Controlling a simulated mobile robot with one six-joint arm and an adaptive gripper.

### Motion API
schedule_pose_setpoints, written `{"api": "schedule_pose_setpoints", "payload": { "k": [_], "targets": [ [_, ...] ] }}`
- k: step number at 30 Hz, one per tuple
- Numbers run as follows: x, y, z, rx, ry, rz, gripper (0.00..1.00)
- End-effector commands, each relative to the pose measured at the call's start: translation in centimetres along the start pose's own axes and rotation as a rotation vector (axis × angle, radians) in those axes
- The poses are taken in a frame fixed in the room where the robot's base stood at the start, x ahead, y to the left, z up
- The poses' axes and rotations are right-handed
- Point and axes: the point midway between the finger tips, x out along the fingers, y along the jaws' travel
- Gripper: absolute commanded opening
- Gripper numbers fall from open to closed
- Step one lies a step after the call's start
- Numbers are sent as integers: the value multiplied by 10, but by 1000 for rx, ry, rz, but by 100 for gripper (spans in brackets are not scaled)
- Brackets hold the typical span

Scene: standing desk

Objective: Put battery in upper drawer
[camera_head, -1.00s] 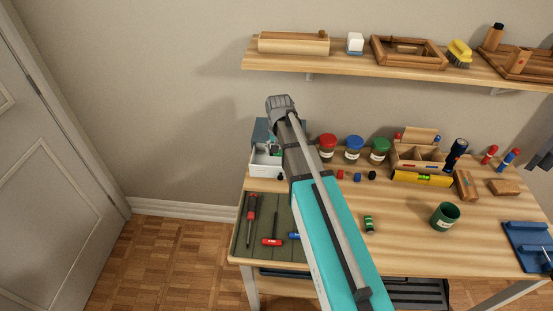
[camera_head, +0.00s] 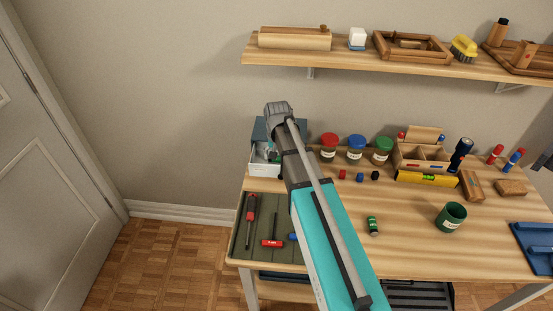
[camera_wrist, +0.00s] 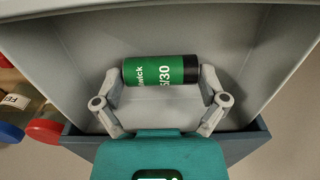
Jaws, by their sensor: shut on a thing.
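A green battery (camera_wrist: 160,70) with a black end lies crosswise between the fingers of my gripper (camera_wrist: 163,77), which is shut on it. In the wrist view both sit over the light grey inside of the open drawer (camera_wrist: 75,40); whether the battery touches the drawer's floor I cannot tell. In the head view the white drawer (camera_head: 262,168) stands out from the blue-grey drawer unit (camera_head: 261,131) at the desk's back left. My arm partly covers the unit there and hides the held battery. Another green cylinder, battery-like (camera_head: 373,226), lies on the desk.
Jars with red (camera_head: 329,140), blue and green lids stand right of the drawer unit. A green mat (camera_head: 262,225) with screwdrivers lies in front. A green cup (camera_head: 451,216) and wooden organizer (camera_head: 421,155) are further right. A shelf (camera_head: 390,64) runs above.

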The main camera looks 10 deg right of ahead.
Motion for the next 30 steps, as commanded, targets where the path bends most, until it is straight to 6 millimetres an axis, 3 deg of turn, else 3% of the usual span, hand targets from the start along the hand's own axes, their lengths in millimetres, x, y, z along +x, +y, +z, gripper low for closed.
{"api": "schedule_pose_setpoints", "payload": {
  "k": [11, 12, 30],
  "targets": [
    [4, 0, 0, 1, 0, 0, 34],
    [2, 0, 0, 1, 0, 0, 99],
    [-2, 1, 0, 1, 0, 0, 100]
  ]
}}
